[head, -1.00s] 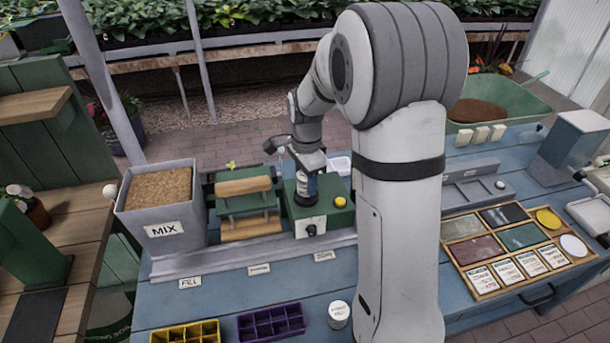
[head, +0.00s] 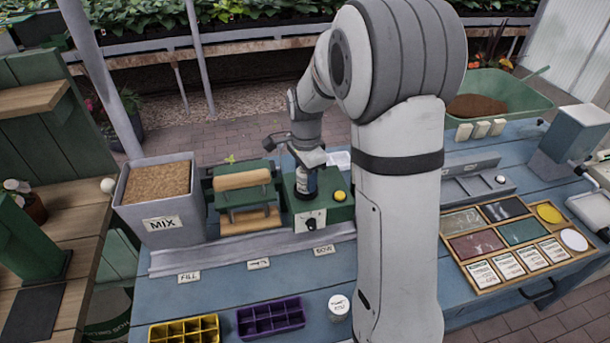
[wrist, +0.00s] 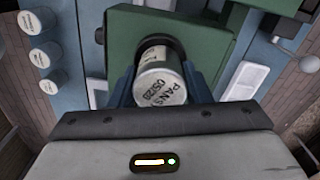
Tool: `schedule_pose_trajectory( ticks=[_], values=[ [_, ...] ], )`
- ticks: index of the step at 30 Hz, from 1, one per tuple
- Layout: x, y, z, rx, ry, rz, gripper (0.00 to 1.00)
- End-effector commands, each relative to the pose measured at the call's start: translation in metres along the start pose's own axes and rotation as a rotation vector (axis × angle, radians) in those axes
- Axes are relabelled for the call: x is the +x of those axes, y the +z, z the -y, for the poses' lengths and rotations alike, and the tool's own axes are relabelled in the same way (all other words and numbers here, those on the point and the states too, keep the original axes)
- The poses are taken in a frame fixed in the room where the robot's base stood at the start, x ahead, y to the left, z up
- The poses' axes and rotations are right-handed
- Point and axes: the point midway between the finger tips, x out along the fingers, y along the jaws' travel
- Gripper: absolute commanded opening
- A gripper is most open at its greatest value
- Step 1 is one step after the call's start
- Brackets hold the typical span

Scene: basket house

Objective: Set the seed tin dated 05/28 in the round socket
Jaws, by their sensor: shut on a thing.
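The seed tin (wrist: 160,88) is a small cylinder with a pale lid that reads "PANS" and "05/28" in the wrist view. My gripper (wrist: 160,84) is shut on it, with a dark blue finger on each side. The tin's lower end is at the dark round socket (wrist: 172,46) in the green block. I cannot tell whether it is seated or just above. In the head view the tin (head: 306,181) stands upright under my gripper (head: 308,172), over the green block (head: 335,212) with a yellow button.
A grey MIX bin (head: 165,205) and a wooden roller device (head: 243,180) stand left of the block. Another white-lidded tin (head: 339,305) stands near the front, beside a purple tray (head: 270,317). In the wrist view, several lidded tins (wrist: 38,57) stand at the left.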

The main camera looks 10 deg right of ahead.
Motion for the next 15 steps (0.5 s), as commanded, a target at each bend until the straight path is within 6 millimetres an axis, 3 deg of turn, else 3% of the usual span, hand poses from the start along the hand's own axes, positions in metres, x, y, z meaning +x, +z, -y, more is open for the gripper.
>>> schedule_pose_trajectory(
  ticks=[15],
  values=[
    [0.0080,0.0006,0.0002,-0.001,0.000,0.000,0.21]
  ],
)
